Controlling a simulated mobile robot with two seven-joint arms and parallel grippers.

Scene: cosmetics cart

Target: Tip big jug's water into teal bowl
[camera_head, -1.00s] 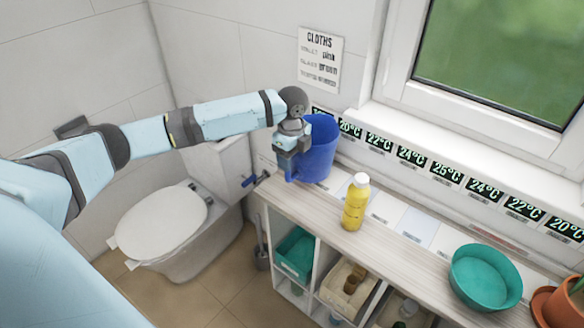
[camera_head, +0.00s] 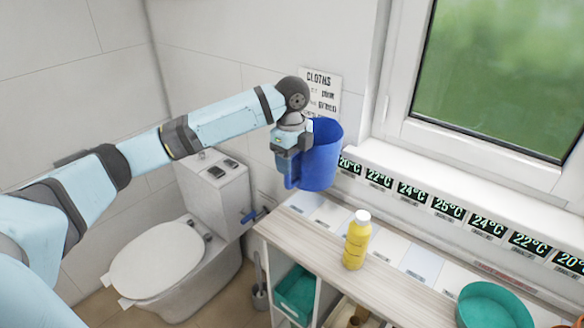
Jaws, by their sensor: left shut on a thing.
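The big blue jug (camera_head: 319,158) hangs in the air above the left end of the counter, roughly upright. My left gripper (camera_head: 289,165) is shut on the jug at its handle side. The jug's inside and any water in it are hidden from this angle. The teal bowl (camera_head: 492,306) stands on the counter at the lower right, partly cut off by the picture's bottom edge. My right gripper is not in view.
A yellow bottle with a white cap (camera_head: 357,240) stands on the counter (camera_head: 325,258) between jug and bowl. Labelled cards lie along the back, below temperature displays (camera_head: 447,208) and the window. A toilet (camera_head: 165,262) is at the left.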

